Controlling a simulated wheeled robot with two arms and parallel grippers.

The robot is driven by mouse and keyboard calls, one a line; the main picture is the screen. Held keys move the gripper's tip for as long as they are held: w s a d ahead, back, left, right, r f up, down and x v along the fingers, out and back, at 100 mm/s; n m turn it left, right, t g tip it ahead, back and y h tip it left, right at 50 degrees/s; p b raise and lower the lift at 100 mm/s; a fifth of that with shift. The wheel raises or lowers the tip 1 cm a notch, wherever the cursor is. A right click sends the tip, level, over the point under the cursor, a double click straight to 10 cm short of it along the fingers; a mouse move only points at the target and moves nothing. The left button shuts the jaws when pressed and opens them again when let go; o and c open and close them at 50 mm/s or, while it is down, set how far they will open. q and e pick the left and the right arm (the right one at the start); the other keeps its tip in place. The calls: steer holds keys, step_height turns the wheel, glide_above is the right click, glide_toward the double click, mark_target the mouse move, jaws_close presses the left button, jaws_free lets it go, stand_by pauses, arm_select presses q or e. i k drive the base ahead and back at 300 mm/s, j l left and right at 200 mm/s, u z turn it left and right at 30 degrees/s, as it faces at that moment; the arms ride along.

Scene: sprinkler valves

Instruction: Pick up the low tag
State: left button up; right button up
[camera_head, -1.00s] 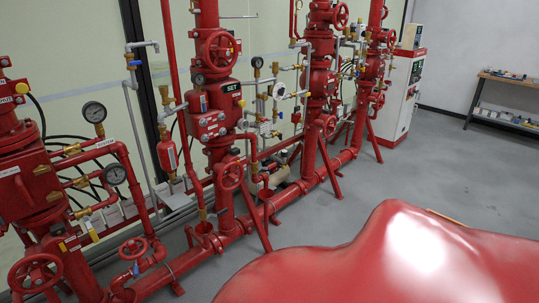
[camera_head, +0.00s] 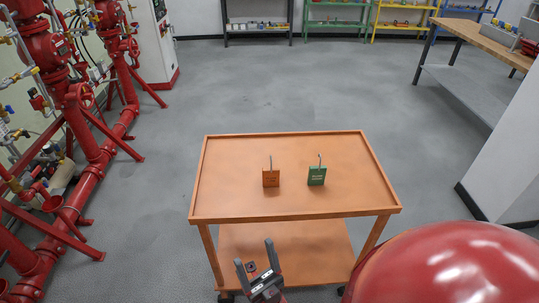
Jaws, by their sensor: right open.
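Two small tags with thin upright hooks stand on the top of an orange cart (camera_head: 240,207). One tag is orange-brown (camera_head: 271,178) and stands left of the middle. The other is green (camera_head: 317,176) with pale lettering too small to read, to its right. I cannot tell from the lettering which is the low tag. My right gripper (camera_head: 253,252) is at the bottom middle, in front of the cart's near edge and below its top in the picture. Its two dark fingers are apart, with no tag between them. My left gripper is not in view.
The cart has a raised rim and a lower shelf (camera_head: 300,245). Red sprinkler pipes and valves (camera_head: 90,175) run along the left. A workbench (camera_head: 480,35) stands at the right, with shelves behind. Grey floor around the cart's far side is clear.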

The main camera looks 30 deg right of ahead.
mark_target(271, 176)
steer(key=z, duration=1)
steer(key=i+l+u, duration=0.2)
steer(key=l, duration=0.15)
steer(key=i+l+u, duration=0.2)
steer(key=l, duration=0.2)
steer(key=i+l+u, duration=0.2)
steer(key=l, duration=0.2)
